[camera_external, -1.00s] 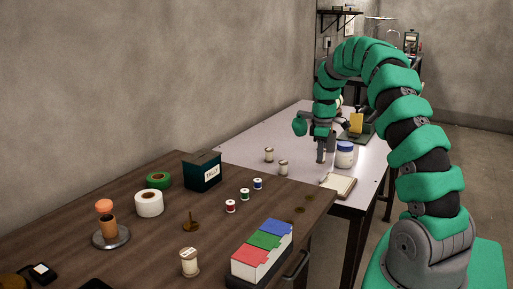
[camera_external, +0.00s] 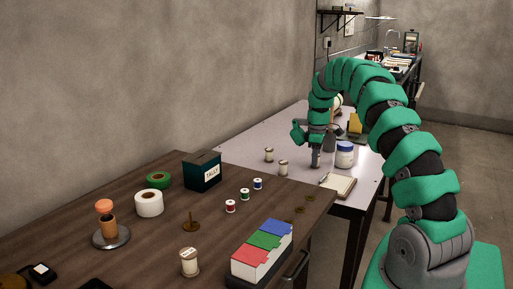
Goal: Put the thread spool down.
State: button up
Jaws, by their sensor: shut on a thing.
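My gripper (camera_external: 315,163) points down over the pale table, its fingertips low near the tabletop. It is shut on a thread spool, which the fingers hide almost wholly; I cannot tell whether the spool touches the table. Two cream spools (camera_external: 269,155) (camera_external: 283,168) stand upright just left of my gripper. Small red (camera_external: 230,206), green (camera_external: 244,194) and blue (camera_external: 257,184) spools stand in a row on the dark wooden table (camera_external: 160,235).
A white jar with a blue lid (camera_external: 345,155) stands close right of my gripper. A clipboard (camera_external: 338,184) lies in front, at the pale table's (camera_external: 245,150) edge. The dark table holds a tally box (camera_external: 202,171), tape rolls (camera_external: 149,204) and a colored card box (camera_external: 262,252).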

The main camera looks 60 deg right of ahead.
jog(key=o, duration=0.9)
jog(key=shift+o, duration=0.2)
notch_tip(320, 180, up, 12)
jog(key=p, duration=0.1)
jog(key=shift+p, duration=0.3)
jog(key=shift+r, duration=0.1)
